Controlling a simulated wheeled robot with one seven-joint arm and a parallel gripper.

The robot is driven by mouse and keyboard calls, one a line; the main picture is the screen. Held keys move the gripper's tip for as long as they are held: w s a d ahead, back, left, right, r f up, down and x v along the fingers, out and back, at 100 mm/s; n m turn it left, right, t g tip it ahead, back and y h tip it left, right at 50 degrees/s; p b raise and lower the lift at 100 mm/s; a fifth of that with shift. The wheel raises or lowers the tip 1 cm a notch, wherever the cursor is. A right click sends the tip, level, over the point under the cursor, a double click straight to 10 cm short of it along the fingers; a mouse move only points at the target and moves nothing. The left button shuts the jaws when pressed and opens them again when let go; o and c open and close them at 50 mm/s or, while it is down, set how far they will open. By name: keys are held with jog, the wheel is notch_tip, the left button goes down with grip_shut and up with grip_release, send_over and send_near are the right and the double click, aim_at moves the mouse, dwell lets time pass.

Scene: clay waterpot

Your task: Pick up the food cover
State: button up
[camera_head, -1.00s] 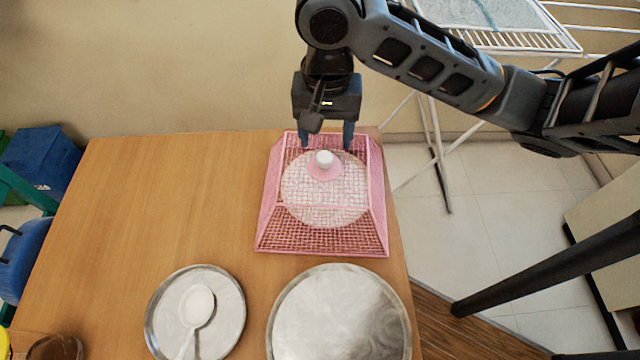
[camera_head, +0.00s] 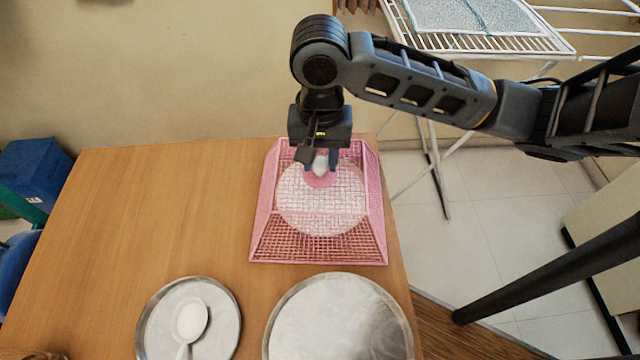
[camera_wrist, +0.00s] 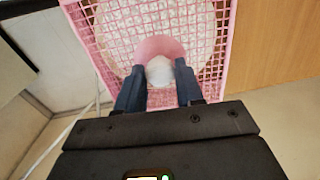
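The pink mesh food cover (camera_head: 320,250) stands on the wooden table near its right back edge. A round white plate-like shape (camera_head: 292,212) shows through its mesh. A white knob (camera_head: 320,165) on a pink disc tops the cover. My gripper (camera_head: 319,166) is above the cover with its fingers on either side of the knob. In the wrist view, the two fingertips of my gripper (camera_wrist: 157,75) are spread, with the white knob (camera_wrist: 159,71) between them and the pink disc beyond. Gaps seem to remain beside the knob. Whether the fingers touch it is not clear.
A large metal plate (camera_head: 338,325) and a smaller metal plate (camera_head: 150,322) with a white spoon (camera_head: 190,319) lie at the front of the table (camera_head: 130,220). A drying rack (camera_head: 490,45) stands behind at right. The left table area is clear.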

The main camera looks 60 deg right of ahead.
grip_shut()
dwell(0.4)
